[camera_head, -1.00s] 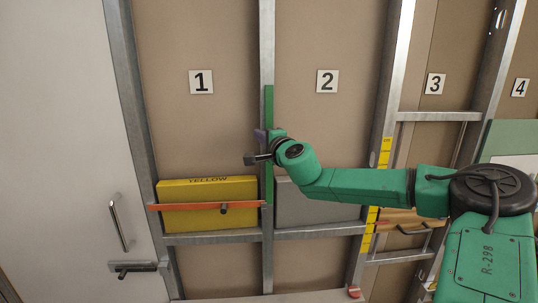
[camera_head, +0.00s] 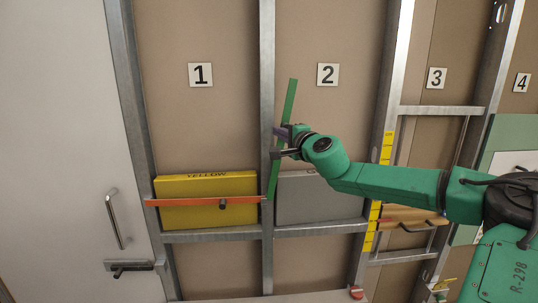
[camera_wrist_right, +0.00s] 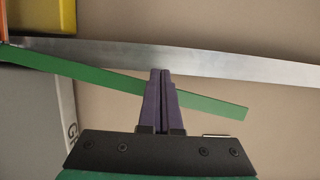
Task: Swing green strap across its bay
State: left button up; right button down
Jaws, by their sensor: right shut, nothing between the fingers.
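The green strap (camera_head: 290,101) stands at the left of bay 2, tilted to the right at its top, its lower end by the post between bays 1 and 2. It also shows in the right wrist view (camera_wrist_right: 101,76), running behind the fingers. My right gripper (camera_head: 279,132) is at the strap's middle, its purple fingers (camera_wrist_right: 161,78) shut together with nothing between them. They overlap the strap in the wrist view; whether they touch it I cannot tell. A grey box (camera_head: 318,200) sits on the shelf of bay 2. My left gripper is not in view.
An orange-red strap (camera_head: 180,202) lies across the yellow box (camera_head: 210,185) in bay 1. A metal post (camera_head: 267,60) divides bays 1 and 2. A yellow-marked post (camera_head: 378,190) bounds bay 2 on the right. The upper panel of bay 2 is clear.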

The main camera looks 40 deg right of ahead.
jog(key=s+d+f+b, duration=0.1)
jog(key=s+d+b, duration=0.3)
jog(key=d+b, duration=0.1)
jog(key=shift+d+f+b, duration=0.3)
jog(key=shift+f+b, duration=0.1)
jog(key=shift+b, duration=0.35)
jog(key=shift+s, duration=0.1)
dwell(0.4)
jog(key=s+a+b, duration=0.5)
jog(key=s+b, duration=0.1)
jog(key=shift+s, duration=0.2)
jog(key=shift+d, duration=0.1)
jog(key=shift+w, duration=0.1)
